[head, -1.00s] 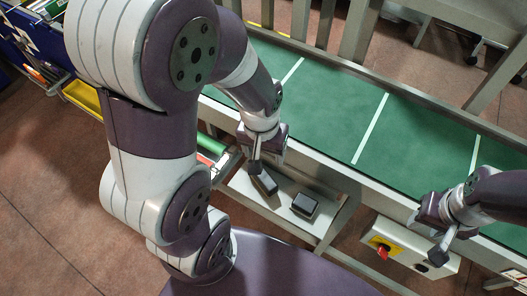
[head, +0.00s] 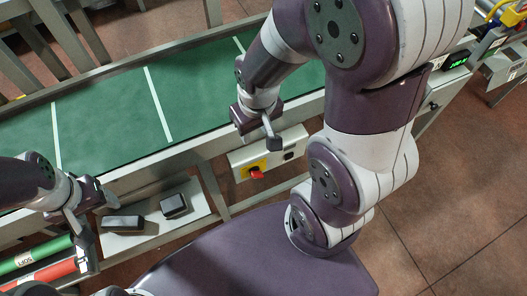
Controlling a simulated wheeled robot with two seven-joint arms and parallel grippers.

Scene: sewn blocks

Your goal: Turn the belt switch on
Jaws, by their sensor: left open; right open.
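My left gripper (head: 97,229) is open at the left, beside a shelf with dark blocks, and appears empty. The green belt (head: 110,113) with white cross lines runs behind both grippers.
Two dark blocks, one right (head: 174,206) and one left (head: 123,223), lie on a pale shelf (head: 143,238). Green (head: 38,255) and red (head: 50,272) rollers or tubes lie at lower left. A small green display (head: 455,60) is at upper right. Open floor (head: 440,200) lies right.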

